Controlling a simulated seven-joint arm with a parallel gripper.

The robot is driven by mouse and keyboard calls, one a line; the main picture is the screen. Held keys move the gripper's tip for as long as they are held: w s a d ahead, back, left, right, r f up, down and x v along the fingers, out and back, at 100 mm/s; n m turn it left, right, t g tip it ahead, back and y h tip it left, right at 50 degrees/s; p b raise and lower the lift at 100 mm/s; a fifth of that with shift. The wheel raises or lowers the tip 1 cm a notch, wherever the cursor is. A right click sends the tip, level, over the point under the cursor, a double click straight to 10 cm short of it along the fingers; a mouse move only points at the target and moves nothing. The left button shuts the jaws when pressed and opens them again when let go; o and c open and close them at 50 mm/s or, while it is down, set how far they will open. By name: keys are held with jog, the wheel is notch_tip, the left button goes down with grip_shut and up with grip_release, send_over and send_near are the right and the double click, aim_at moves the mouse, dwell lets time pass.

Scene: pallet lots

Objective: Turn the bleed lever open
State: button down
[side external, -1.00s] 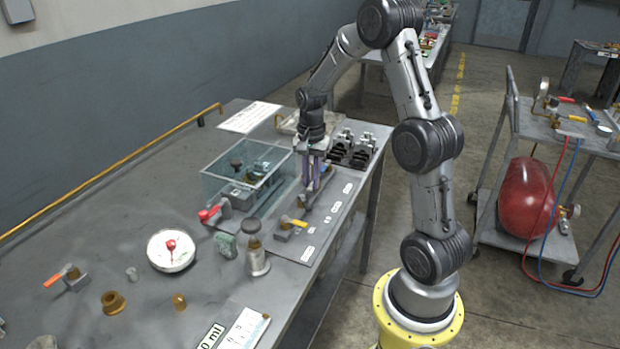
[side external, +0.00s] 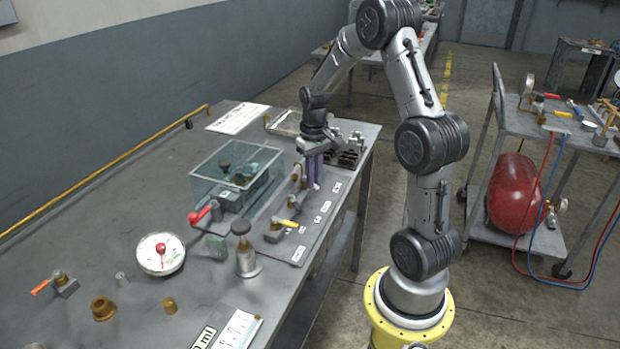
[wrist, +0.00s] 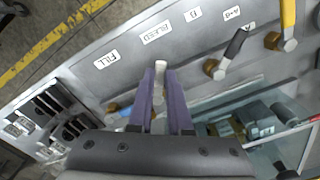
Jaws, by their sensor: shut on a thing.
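The bleed lever (wrist: 159,68) shows in the wrist view as a pale grey end between my two purple fingers, just below the BLEED label (wrist: 157,33). My gripper (wrist: 161,90) is shut on it; the fingers and palm hide much of the lever and its valve, so I cannot tell its exact angle. In the side external view my gripper (side external: 315,186) points down at the far part of the valve panel (side external: 283,252), and the bleed lever is hidden there.
In the wrist view a black lever (wrist: 236,43) and a yellow lever (wrist: 288,14) stand to the right, and black fittings (wrist: 45,112) lie left. A clear box (side external: 225,178) stands beside the panel. A gauge (side external: 160,254) and loose fittings are on the table nearer the camera.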

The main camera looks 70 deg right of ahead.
jog(key=n, duration=0.1)
jog(key=d+n, duration=0.1)
jog(key=shift+s+n, duration=0.2)
jog(key=shift+n, duration=0.1)
jog(key=shift+d+n, duration=0.35)
jog(key=shift+n, duration=0.6)
jog(key=shift+d+n, duration=0.3)
jog(key=shift+n, duration=0.65)
jog(key=shift+r, duration=0.1)
jog(key=c, duration=0.8)
grip_release()
jog(key=shift+s, duration=0.1)
jog(key=shift+c, duration=0.2)
notch_tip(320, 180, up, 14)
